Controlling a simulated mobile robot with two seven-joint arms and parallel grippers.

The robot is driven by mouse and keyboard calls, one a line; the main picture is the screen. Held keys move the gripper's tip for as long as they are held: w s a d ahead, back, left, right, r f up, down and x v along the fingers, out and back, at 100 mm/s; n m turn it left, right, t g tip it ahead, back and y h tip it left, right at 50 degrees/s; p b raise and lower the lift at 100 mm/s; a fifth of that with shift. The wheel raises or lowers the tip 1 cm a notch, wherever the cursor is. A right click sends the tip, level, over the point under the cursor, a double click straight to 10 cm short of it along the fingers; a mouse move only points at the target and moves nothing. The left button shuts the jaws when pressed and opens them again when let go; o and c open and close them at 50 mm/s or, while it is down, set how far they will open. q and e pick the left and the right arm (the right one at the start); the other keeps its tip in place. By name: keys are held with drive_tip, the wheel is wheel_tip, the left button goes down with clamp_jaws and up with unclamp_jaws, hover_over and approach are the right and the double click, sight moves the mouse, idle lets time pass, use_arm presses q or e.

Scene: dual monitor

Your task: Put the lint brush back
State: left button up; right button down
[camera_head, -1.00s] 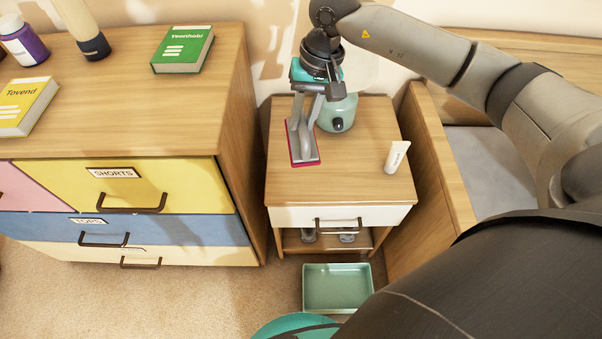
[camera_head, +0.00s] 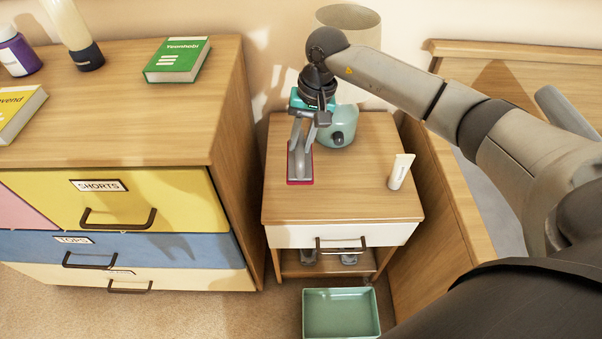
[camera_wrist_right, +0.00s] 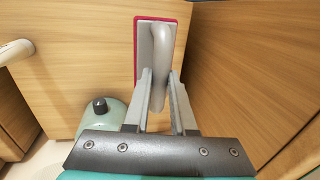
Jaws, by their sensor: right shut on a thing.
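The lint brush (camera_head: 300,179) has a grey back and handle and a red pad edge. My right gripper (camera_head: 302,146) is shut on its handle, over the left part of the nightstand top (camera_head: 340,205). In the right wrist view the handle (camera_wrist_right: 172,48) sits between the fingers (camera_wrist_right: 160,92), with the red-edged pad beyond. I cannot tell whether the pad touches the nightstand. My left gripper is not in view.
A lamp with a green base (camera_head: 340,128) stands close behind the brush. A white tube (camera_head: 400,171) stands at the nightstand's right. A green tray (camera_head: 341,313) is on the floor in front. A dresser (camera_head: 150,120) is at left, a bed frame (camera_head: 455,200) at right.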

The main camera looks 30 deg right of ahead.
wheel_tip(320, 180, down, 6)
drive_tip(key=shift+r+b, duration=0.15)
drive_tip(key=shift+b, duration=0.6)
wheel_tip(320, 180, down, 3)
drive_tip(key=shift+r+b, duration=0.2)
drive_tip(key=shift+b, duration=0.35)
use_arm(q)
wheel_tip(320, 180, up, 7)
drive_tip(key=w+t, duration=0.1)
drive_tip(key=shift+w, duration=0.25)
use_arm(e)
drive_tip(key=shift+f, duration=0.6)
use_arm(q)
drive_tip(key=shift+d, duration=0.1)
use_arm(e)
drive_tip(key=shift+f+b, duration=0.1)
drive_tip(key=shift+b, duration=0.2)
drive_tip(key=c, duration=0.7)
unclamp_jaws()
drive_tip(key=shift+c, duration=0.2)
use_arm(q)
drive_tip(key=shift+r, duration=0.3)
